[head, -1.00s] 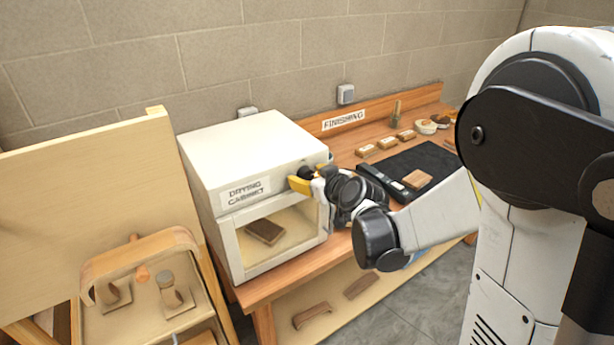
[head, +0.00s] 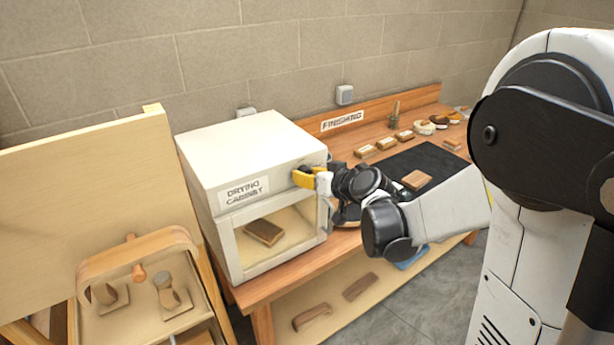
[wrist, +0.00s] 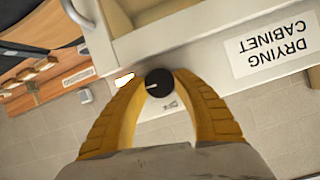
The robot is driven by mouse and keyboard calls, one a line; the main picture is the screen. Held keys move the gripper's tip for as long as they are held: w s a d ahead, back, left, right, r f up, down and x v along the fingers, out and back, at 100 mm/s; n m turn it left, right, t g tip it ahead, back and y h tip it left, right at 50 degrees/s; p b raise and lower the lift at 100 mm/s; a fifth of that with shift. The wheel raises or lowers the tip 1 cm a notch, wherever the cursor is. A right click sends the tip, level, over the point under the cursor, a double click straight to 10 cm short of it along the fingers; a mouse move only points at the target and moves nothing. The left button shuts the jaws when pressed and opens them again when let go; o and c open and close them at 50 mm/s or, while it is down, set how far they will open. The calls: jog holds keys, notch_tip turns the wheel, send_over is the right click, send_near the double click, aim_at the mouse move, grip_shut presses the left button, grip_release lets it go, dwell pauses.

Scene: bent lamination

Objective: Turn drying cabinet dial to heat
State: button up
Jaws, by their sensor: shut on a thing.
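The white drying cabinet (head: 245,160) stands on the left end of the wooden bench, with its name label (head: 245,191) on the front. Its window shows a brown block (head: 264,232) inside. In the wrist view, which is upside down, the dark round dial (wrist: 159,83) with a pale pointer mark sits between the yellow fingertips of my gripper (wrist: 159,88). My gripper is shut on the dial. In the head view my gripper (head: 306,177) is at the cabinet's upper right front, and the dial is hidden behind it. Small markings beside the dial are too small to read.
The finishing bench holds a black mat (head: 425,160) and several wooden blocks right of the cabinet. A wooden rack (head: 140,260) with a curved piece stands at the left. A brick wall is behind.

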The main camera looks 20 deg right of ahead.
jog(key=o, duration=1.2)
jog(key=v, duration=1.2)
jog(key=shift+a, duration=0.1)
jog(key=s+a+f+g+h+b, duration=0.1)
jog(key=s+f+g+b, duration=0.1)
jog(key=s+f+b, duration=0.2)
jog(key=s+a+f+m+g+h+b, duration=0.1)
jog(key=s+f+g+b, duration=0.1)
jog(key=s+f+b, duration=0.2)
jog(key=s+a+f+g+h+b, duration=0.1)
jog(key=s+f+b, duration=0.3)
jog(key=s+f, duration=0.4)
jog(key=shift+s+a+f+g+h+b, duration=0.1)
jog(key=shift+s+g+h+b, duration=0.15)
jog(key=shift+s, duration=0.6)
jog(key=shift+s+a+f+g+h+b, duration=0.15)
jog(key=shift+s+h, duration=0.2)
jog(key=shift+s, duration=0.5)
